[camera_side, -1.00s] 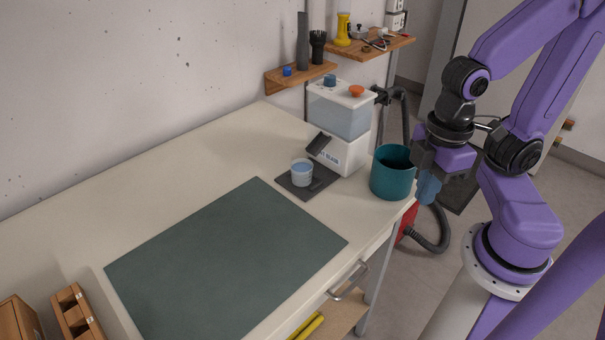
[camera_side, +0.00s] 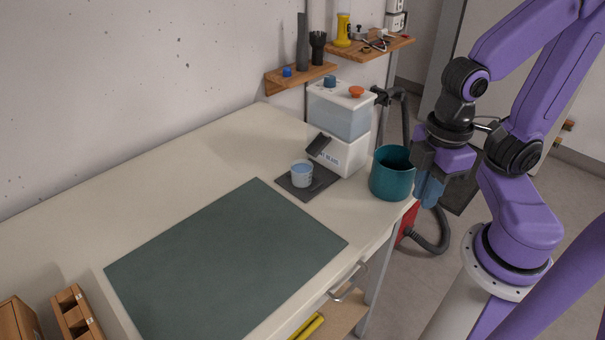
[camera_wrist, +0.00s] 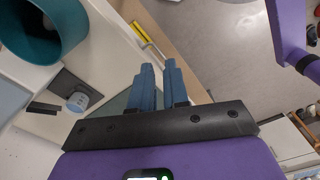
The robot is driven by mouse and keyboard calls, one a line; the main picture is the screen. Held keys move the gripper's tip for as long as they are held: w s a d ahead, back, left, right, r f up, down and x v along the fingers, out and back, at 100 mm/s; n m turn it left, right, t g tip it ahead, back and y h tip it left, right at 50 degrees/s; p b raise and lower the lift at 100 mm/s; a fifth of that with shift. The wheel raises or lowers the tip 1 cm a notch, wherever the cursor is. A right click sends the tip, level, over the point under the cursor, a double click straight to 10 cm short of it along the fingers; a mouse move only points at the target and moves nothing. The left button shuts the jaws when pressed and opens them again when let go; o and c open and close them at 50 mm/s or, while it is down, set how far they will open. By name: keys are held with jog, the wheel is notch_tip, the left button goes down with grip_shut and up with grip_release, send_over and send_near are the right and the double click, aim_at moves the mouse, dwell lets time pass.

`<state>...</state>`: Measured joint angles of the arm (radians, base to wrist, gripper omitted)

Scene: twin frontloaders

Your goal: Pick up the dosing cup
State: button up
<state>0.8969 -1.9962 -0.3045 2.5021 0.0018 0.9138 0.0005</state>
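The dosing cup (camera_side: 302,174) is a small, light blue translucent cup. It stands upright on a dark square pad (camera_side: 322,182) in front of the white dispenser (camera_side: 345,153). In the wrist view the cup (camera_wrist: 78,101) shows at the left, well away from the fingers. My gripper (camera_side: 429,203) hangs off the right edge of the bench, to the right of the teal bucket and apart from the cup. In the wrist view its blue fingers (camera_wrist: 158,68) are close together with a narrow gap and nothing between them.
A teal bucket (camera_side: 392,178) stands at the bench's right corner between my gripper and the cup. A dark green mat (camera_side: 225,265) covers the bench front. Shelves with tools (camera_side: 300,76) hang on the wall. Bare bench lies left of the pad.

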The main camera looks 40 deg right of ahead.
jog(key=o, duration=1.2)
jog(key=n+t+h, duration=0.7)
jog(key=n+h, duration=0.4)
jog(key=n, duration=0.1)
send_near(303, 166)
jog(key=shift+x, duration=3.7)
